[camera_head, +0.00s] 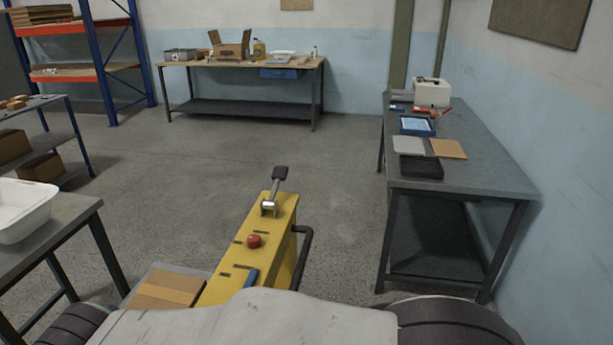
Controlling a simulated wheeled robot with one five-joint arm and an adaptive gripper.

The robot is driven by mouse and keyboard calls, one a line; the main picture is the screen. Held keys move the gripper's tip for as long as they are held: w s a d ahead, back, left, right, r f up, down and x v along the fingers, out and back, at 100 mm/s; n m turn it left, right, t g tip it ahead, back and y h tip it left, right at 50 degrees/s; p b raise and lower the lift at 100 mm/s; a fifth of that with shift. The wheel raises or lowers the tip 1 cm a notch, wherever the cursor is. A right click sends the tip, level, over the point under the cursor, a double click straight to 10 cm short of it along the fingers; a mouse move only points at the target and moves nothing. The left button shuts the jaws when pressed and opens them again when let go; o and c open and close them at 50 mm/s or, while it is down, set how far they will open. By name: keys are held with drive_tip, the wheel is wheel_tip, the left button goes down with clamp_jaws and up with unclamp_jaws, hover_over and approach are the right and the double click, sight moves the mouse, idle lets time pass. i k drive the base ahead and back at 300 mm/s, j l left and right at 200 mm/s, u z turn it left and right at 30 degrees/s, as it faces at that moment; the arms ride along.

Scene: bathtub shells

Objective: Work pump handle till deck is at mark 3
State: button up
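A yellow pump column (238,250) stands in front of me, low in the middle of the head view. A short grey lever with a black grip (280,173), apparently the pump handle, rises tilted from a bracket at its far end. A red knob (254,241) sits on the column's top, with several dark slots around it. A blue piece (251,278) shows nearer me. A grey platform (154,271), apparently the deck, lies left of the column, carrying a brown carton (168,289). I cannot read any mark numbers or the deck's level. My gripper is not in view.
A black bar (304,255) sticks out on the column's right side. A table with a white tub shell (22,208) stands at left. A grey bench (465,170) with trays stands at right. Another workbench (240,64) is at the back wall. The floor between is clear.

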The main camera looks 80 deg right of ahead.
sight(280, 174)
drive_tip(key=z, duration=2.45)
